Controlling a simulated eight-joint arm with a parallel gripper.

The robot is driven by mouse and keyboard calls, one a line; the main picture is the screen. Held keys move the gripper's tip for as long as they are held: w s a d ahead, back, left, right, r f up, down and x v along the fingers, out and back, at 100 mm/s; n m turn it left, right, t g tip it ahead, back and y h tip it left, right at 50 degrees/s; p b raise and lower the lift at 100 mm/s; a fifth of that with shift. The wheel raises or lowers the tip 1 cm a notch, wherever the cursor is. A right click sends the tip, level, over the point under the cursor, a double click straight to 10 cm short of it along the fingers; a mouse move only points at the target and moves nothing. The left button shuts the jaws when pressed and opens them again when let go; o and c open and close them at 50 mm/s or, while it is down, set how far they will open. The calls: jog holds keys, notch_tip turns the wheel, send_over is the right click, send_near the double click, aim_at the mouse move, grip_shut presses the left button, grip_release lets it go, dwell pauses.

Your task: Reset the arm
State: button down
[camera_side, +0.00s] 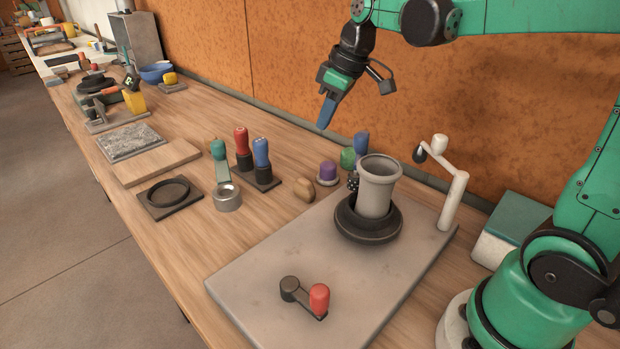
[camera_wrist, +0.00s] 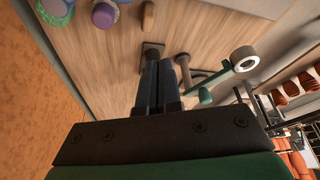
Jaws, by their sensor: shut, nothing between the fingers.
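My gripper (camera_side: 326,115) is in the air above the wooden workbench (camera_side: 290,145), its blue fingers together and pointing down, with nothing in them. In the wrist view my gripper (camera_wrist: 158,70) shows the two fingers side by side, pointing toward the bench. My green and black arm reaches in from the right in the side view. Below and around the gripper stand tools with red, blue and green handles; the gripper is apart from all of them. The task names no other object.
A pale grey vase (camera_side: 378,188) stands on a dark round holder (camera_side: 366,225) on a grey slab (camera_side: 290,255). A white post (camera_side: 453,200) with a knob stands behind it. A red-knobbed crank (camera_side: 319,298) lies in front. A metal ring (camera_side: 228,197) and a dark square dish (camera_side: 168,194) sit left.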

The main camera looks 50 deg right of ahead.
jog(key=w+d+m+h, duration=0.1)
jog(key=m, duration=0.2)
jog(key=w+d+f+m+h, duration=0.1)
jog(key=m, duration=0.2)
jog(key=w+d+m, duration=0.1)
jog(key=m, duration=0.2)
jog(key=shift+w+d+f+h, duration=0.2)
jog(key=shift+d+f+h, duration=0.1)
jog(key=shift+f+h, duration=0.1)
dwell(0.9)
jog(key=shift+s+a+r+n+y, duration=0.1)
jog(key=shift+s+a+n+y, duration=0.45)
jog(key=shift+n, duration=0.95)
jog(key=shift+s+a+r+n+y, duration=0.1)
jog(key=shift+s+a+n+y, duration=0.45)
jog(key=shift+n, duration=0.95)
jog(key=shift+s+a+r+n+y, duration=0.1)
jog(key=shift+s+a+n+y, duration=0.4)
jog(key=shift+n, duration=1)
jog(key=shift+s+a, duration=0.15)
